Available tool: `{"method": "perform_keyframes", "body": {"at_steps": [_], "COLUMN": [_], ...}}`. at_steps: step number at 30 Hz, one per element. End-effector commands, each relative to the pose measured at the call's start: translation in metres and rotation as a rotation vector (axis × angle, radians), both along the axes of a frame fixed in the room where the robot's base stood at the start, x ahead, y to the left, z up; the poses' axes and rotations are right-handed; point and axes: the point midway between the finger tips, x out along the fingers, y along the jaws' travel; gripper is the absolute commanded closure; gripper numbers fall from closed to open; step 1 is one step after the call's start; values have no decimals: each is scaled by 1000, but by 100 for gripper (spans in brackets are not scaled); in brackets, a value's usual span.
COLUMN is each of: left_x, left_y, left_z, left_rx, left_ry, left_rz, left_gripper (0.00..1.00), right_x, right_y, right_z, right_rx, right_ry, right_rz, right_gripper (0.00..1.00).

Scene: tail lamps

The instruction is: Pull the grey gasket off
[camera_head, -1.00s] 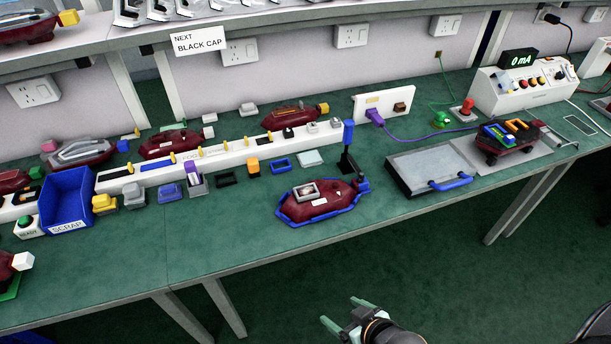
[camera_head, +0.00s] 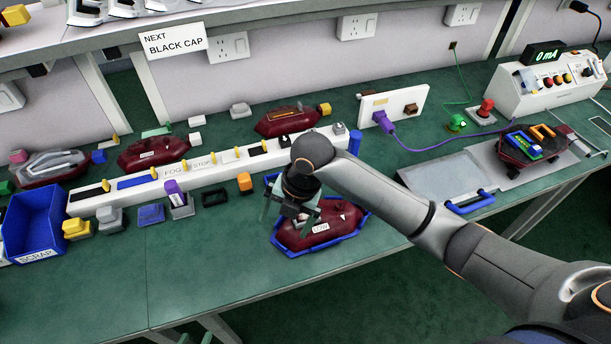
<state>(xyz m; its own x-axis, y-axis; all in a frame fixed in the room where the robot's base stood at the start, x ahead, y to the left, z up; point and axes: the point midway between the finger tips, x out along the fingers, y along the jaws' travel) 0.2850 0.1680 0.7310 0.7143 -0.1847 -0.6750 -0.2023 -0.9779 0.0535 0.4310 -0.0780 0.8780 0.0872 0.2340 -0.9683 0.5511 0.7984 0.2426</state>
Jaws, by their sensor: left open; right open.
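The maroon lamp (camera_head: 335,233) lies inside a blue rim (camera_head: 297,253) near the front of the bench, a small white label on its face. My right gripper (camera_head: 288,217) comes in from the right and is over the lamp's left part, its greenish fingers apart and pointing down. The grey gasket cannot be made out now; the gripper covers the lamp's upper left part, so I cannot tell whether the fingers are around it or touch it.
A blue SCRAP bin (camera_head: 35,225) stands at the left. A white rail (camera_head: 200,170) with coloured parts runs behind the lamp. A grey plate with a blue handle (camera_head: 470,202) and a second lamp (camera_head: 530,145) are at the right. The bench front left is clear.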

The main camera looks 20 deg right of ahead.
Motion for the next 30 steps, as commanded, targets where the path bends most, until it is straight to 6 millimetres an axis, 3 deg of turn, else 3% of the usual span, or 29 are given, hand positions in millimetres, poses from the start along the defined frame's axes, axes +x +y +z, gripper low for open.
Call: {"method": "perform_keyframes", "body": {"at_steps": [1,6,12,15,20,30], "left_x": [0,0,0,0,0,1], "left_y": [0,0,0,0,0,0], "left_z": [-1,-2,-3,-3,-3,-3], "left_rx": [0,0,0,0,0,0], "left_ry": [1,1,1,1,0,-1], "left_rz": [0,0,0,0,0,0], "left_gripper": [50,50,50,50,50,50], "right_x": [12,31,42,43,43,42], "right_y": [-9,-35,-55,-58,-59,-58], "right_z": [12,42,66,68,53,-12], "right_rx": [-50,-176,-248,-258,-258,-257], "right_ry": [-15,-12,6,13,15,15], "right_rz": [102,404,591,624,630,628], "right_gripper": [0,0,0,0,0,0]}}
